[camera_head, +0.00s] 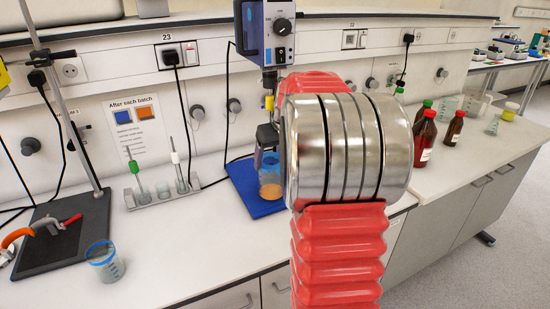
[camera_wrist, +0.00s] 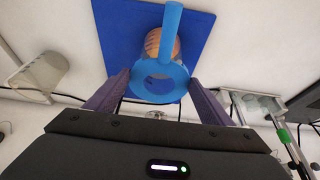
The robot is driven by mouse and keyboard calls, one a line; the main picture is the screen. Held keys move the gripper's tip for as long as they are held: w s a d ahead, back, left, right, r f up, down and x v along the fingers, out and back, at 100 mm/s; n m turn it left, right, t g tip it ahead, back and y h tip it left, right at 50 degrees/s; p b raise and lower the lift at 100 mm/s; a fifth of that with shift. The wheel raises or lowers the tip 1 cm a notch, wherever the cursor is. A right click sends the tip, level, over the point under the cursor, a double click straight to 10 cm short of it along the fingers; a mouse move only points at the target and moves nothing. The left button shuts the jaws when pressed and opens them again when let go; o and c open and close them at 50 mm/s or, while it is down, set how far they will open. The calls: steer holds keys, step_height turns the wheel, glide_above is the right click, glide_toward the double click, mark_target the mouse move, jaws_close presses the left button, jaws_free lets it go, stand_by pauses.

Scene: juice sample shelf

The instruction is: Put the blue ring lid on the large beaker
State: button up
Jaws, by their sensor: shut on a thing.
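The blue ring lid (camera_wrist: 158,96) is between the two purple fingers of my gripper (camera_wrist: 160,81) in the wrist view. A flat blue handle sticks up from the ring. The large beaker (camera_head: 270,189), with orange-brown contents, stands upright on a blue base in the head view. In the wrist view the beaker (camera_wrist: 154,42) shows partly behind the lid and its handle. My gripper (camera_head: 266,137) is close above the beaker in the head view, partly hidden by my arm. Whether the lid touches the beaker's rim I cannot tell.
A stirrer unit (camera_head: 265,35) hangs above the blue base (camera_head: 247,190). A smaller beaker with a blue rim (camera_head: 105,264) stands at the front left, near a dark stand plate (camera_head: 50,240). A probe rack (camera_head: 160,193) is left of the base. Brown bottles (camera_head: 425,138) stand at right.

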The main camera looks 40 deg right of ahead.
steer(key=o, duration=1.1)
steer(key=shift+r, duration=0.1)
steer(key=v, duration=1.3)
steer(key=shift+s+r, duration=0.2)
steer(key=shift+w, duration=0.1)
